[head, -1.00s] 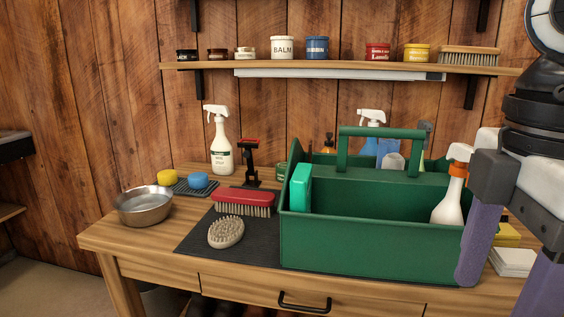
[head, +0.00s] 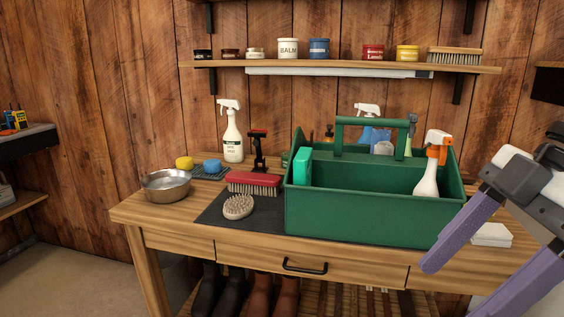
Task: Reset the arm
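My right gripper (head: 452,288) is at the right, in front of the table. Its two purple fingers are spread apart with nothing between them. My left gripper is not in view. A green tote (head: 370,215) with a top handle stands on the table, to the left of my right gripper. A white spray bottle with an orange head (head: 427,181) stands, leaning slightly, at the right end of the tote's front compartment. A teal sponge block (head: 302,166) is at that compartment's left end. The bottle is clear of my fingers.
The wooden table (head: 180,233) also holds a metal bowl (head: 166,186), a red brush (head: 253,182), an oval brush (head: 238,207), a white spray bottle (head: 232,135) and white pads (head: 492,235). A shelf (head: 350,66) with jars is above. Boots stand underneath.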

